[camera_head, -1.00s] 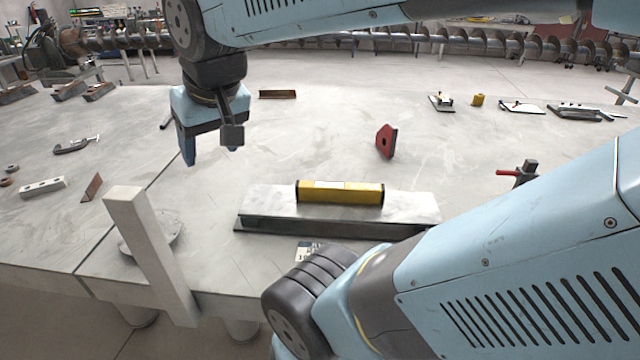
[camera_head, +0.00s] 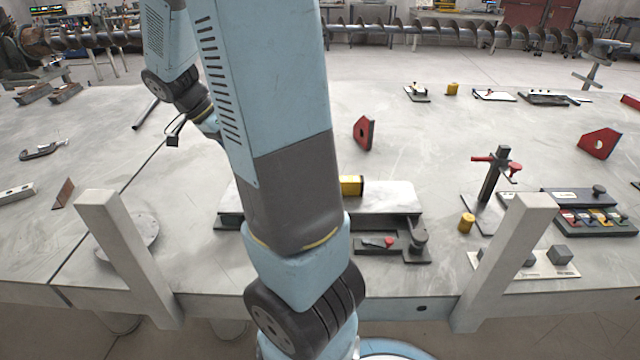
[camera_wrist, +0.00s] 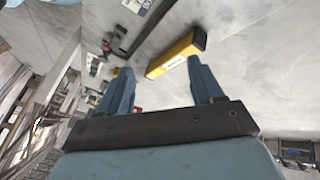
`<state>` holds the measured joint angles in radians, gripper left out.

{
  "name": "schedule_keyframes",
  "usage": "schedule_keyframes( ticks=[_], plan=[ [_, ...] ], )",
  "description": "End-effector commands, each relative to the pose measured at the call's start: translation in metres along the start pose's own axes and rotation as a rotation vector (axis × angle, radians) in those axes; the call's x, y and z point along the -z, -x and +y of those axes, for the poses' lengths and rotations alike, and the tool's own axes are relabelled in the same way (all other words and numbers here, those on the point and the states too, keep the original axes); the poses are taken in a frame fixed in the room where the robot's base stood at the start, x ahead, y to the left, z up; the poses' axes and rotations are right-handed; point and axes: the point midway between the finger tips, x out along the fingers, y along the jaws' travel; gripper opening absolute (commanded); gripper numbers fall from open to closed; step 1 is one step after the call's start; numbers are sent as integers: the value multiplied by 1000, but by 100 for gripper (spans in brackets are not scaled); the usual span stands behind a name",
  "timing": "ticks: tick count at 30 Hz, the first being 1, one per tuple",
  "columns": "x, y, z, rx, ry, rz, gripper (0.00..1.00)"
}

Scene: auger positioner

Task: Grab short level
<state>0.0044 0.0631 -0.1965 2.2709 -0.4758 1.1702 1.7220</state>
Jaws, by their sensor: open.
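The short level is a yellow bar with dark ends. In the head view only its right end (camera_head: 351,186) shows, on a flat metal block (camera_head: 390,197); my arm hides the rest. In the wrist view the level (camera_wrist: 174,57) lies slantwise beyond my fingertips, its near end between them and its far end by the right one. My gripper (camera_wrist: 160,72) is open with nothing between its fingers. In the head view my gripper (camera_head: 188,130) is partly hidden behind my arm, above the table and left of the level.
A red magnet-like block (camera_head: 364,132) stands behind the metal block. A dark fixture (camera_head: 390,246) with a red part sits in front of it. A clamp stand (camera_head: 492,178) is to the right. Pale posts (camera_head: 125,250) rise at the table's front edge.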

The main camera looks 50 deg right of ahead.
Motion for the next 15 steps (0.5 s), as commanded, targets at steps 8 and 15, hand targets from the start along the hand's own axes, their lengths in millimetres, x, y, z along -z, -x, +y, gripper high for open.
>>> schedule_keyframes(
  ticks=[8,15],
  plan=[
    [29,-52,-35,-192,-393,202,66],
    [49,-86,-55,-257,-653,393,66]
  ],
)
